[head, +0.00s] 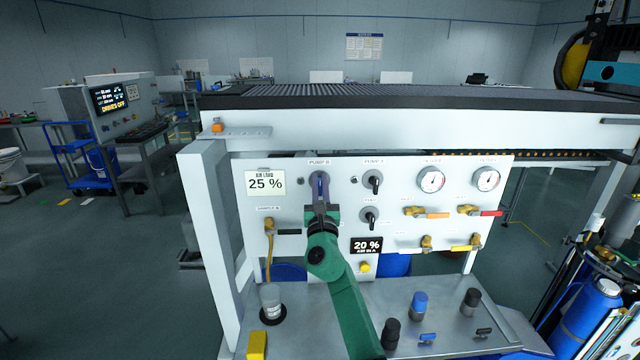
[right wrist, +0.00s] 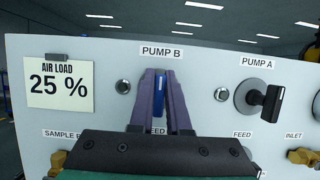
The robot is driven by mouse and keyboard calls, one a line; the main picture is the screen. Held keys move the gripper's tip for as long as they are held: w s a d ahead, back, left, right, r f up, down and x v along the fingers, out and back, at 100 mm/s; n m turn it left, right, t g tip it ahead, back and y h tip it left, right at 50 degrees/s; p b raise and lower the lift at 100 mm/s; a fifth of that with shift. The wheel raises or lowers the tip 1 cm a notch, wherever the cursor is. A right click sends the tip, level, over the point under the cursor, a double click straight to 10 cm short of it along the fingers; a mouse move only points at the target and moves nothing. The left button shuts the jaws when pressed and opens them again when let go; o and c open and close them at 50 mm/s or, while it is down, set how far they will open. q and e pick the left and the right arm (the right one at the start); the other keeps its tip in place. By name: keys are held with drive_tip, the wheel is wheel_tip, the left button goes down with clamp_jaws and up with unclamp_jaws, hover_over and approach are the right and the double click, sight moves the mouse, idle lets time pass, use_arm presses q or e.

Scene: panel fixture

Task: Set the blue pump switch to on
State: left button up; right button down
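The blue pump switch (right wrist: 159,88) is under the PUMP B label on the white panel (head: 300,215). Only a narrow blue strip of its handle shows, and it looks upright. My right gripper (head: 320,182) reaches up to the panel from below. In the right wrist view its two purple-grey fingers (right wrist: 160,85) stand on either side of the blue handle, with no clear gap. The fingers hide most of the switch and its dial, so its on or off mark cannot be read. My left gripper is not in view.
The black PUMP A switch (head: 373,181) is to the right, with a FEED knob (head: 369,218) below it. Gauges (head: 431,179) and brass valves (head: 425,243) fill the panel's right side. An AIR LOAD 25 % card (head: 265,183) hangs at left. A metal shelf (head: 345,300) lies below.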

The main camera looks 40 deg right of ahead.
drive_tip(key=shift+f+m, duration=0.1)
drive_tip(key=shift+m, duration=0.4)
drive_tip(key=shift+d+m+g+h+b, duration=0.1)
drive_tip(key=shift+m+g+h+b, duration=0.65)
drive_tip(key=shift+m, duration=0.45)
drive_tip(key=m+g+b, duration=0.1)
drive_tip(key=m, duration=0.1)
drive_tip(key=m+g+h, duration=0.1)
drive_tip(key=m, duration=0.2)
drive_tip(key=shift+s+d+f+b, duration=0.1)
drive_tip(key=shift+s+f+b, duration=0.05)
drive_tip(key=shift+b, duration=0.25)
drive_tip(key=m+g+b, duration=0.1)
drive_tip(key=m, duration=0.3)
drive_tip(key=m+g+h+b, duration=0.1)
drive_tip(key=m+g, duration=0.1)
drive_tip(key=m, duration=0.2)
drive_tip(key=shift+s+d+f+g+b, duration=0.15)
drive_tip(key=shift+d+f+g+b, duration=0.1)
drive_tip(key=shift+b, duration=0.15)
drive_tip(key=m+g, duration=0.1)
drive_tip(key=m, duration=0.2)
drive_tip(key=shift+y+b, duration=0.3)
drive_tip(key=shift+y, duration=0.05)
drive_tip(key=shift+f+m+g+y, duration=0.2)
drive_tip(key=shift+m+g+y, duration=0.25)
drive_tip(key=shift+m, duration=1.05)
